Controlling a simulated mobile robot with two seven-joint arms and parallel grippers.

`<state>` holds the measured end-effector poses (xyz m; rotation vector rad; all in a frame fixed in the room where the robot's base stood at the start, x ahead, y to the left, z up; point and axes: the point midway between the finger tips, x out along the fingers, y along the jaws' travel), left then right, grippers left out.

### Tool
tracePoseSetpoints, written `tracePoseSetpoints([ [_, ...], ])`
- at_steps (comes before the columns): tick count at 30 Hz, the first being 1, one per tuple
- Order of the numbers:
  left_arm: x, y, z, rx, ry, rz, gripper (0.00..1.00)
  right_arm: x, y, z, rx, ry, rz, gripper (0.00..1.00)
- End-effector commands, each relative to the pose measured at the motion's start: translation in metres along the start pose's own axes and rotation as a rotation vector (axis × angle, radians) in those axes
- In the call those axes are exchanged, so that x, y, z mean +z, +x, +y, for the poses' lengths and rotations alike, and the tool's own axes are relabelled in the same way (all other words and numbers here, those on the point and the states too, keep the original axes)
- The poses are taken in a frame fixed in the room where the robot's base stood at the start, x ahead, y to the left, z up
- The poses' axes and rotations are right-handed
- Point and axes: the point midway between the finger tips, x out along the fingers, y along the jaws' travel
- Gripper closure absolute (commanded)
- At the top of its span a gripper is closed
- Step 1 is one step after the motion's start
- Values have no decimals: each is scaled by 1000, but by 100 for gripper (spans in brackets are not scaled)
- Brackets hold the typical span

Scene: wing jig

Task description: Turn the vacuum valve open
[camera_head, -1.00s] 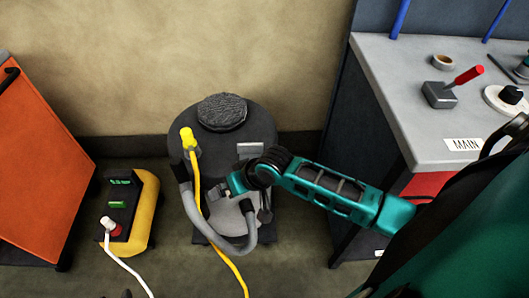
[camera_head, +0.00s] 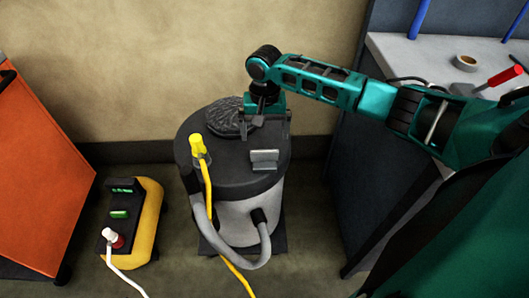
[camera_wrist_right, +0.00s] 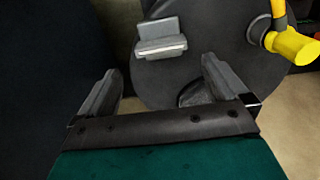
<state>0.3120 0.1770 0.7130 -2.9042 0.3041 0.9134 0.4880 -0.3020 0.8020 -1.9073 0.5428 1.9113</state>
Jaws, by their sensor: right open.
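A grey lever-like block (camera_head: 265,159) sits on the lid's front right and shows in the wrist view (camera_wrist_right: 160,37). I cannot tell which part is the valve. My right gripper (camera_head: 266,124) is open and empty above the lid, behind the block. In the wrist view, its fingers (camera_wrist_right: 163,85) are apart from the block. My left gripper is out of view.
A yellow cable (camera_head: 208,190) and a grey hose (camera_head: 200,218) run down the drum's front. A yellow-black box (camera_head: 147,212) stands left on the floor, beside an orange panel (camera_head: 35,190). A grey bench (camera_head: 400,52) stands at right.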

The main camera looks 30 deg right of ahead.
Motion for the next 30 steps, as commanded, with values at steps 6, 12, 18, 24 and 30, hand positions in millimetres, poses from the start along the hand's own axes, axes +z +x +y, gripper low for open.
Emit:
tracePoseSetpoints([
  [6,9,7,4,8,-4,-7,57,1,50,0,1,-1,-1,0],
  [12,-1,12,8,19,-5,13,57,0,76,-1,-1,-3,0,0],
  [18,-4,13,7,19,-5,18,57,0,85,-1,-1,-4,1,0],
  [24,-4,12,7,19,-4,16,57,0,86,-1,-1,-4,2,0],
  [30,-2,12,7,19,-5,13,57,0,85,-1,-1,-3,1,15],
])
